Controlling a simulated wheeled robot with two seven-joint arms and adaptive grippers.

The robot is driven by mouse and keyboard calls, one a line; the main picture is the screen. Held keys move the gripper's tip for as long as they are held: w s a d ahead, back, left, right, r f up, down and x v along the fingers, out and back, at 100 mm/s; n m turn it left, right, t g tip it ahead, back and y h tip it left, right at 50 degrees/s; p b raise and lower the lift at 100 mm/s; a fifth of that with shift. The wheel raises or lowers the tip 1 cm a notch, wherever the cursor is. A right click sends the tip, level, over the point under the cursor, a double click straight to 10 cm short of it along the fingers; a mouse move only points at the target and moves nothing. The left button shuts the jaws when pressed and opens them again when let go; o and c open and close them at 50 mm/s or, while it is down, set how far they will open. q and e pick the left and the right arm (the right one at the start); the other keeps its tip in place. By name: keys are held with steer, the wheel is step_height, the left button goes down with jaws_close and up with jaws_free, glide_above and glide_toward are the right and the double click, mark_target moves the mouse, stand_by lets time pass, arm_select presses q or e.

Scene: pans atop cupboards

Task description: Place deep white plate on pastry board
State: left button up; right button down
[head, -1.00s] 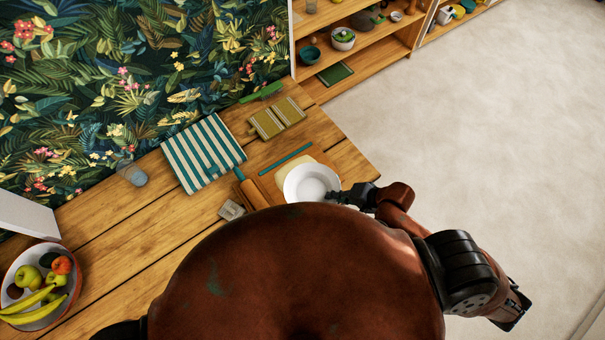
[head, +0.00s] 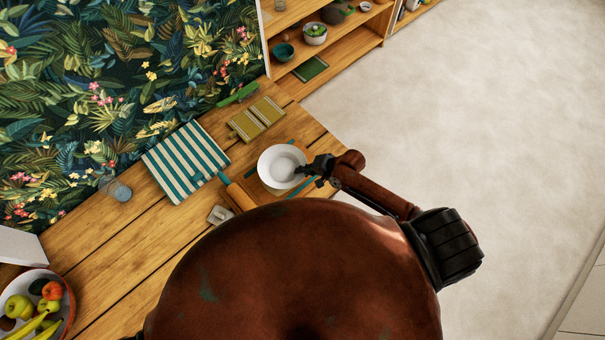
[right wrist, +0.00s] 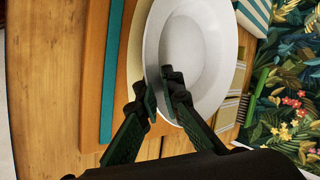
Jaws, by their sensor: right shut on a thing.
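The deep white plate (head: 281,163) is round with a wide rim. My right gripper (head: 303,171) is shut on its right rim in the head view. In the right wrist view, the two fingers (right wrist: 173,84) close on the near rim of the plate (right wrist: 205,60). The pastry board (head: 300,145) is an orange-brown wooden board, partly hidden under the plate; its bare surface shows in the right wrist view (right wrist: 93,85). The plate is over the board, and I cannot tell whether it touches. My left gripper is not in view.
A rolling pin (head: 239,196) and a striped teal-and-white cloth (head: 186,162) lie left of the board. A teal strip (right wrist: 111,75) and a pale cream disc (right wrist: 134,65) show beside the plate. A glass (head: 117,190) and fruit bowl (head: 68,301) stand further left.

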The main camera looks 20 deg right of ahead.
step_height(320, 180, down, 2)
steer(key=shift+f, duration=0.1)
steer(key=c, duration=2.4)
jaws_free()
steer(key=shift+s, duration=0.1)
steer(key=v, duration=1.2)
